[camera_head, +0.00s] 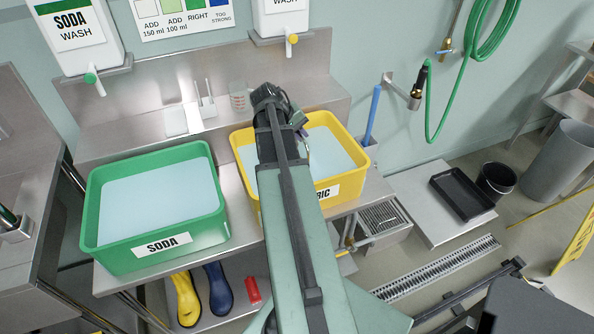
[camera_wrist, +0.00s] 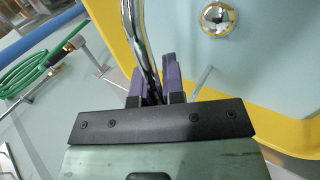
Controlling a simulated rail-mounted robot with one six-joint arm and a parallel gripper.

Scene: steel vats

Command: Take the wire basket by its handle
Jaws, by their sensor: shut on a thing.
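In the wrist view, the purple-tipped fingers of my gripper (camera_wrist: 158,78) are closed around a shiny metal rod, the handle of the wire basket (camera_wrist: 138,35). The handle rises between the fingers and leaves the top of the picture. The basket's body cannot be made out in either view. In the head view, my gripper (camera_head: 303,128) is over the yellow tub (camera_head: 352,182), and my arm hides much of it. The tub holds pale blue liquid, and its label ends in "RIC".
A green SODA tub (camera_head: 212,237) stands to the left on the steel bench. A blue rod (camera_head: 373,112) stands by the yellow tub's right side.

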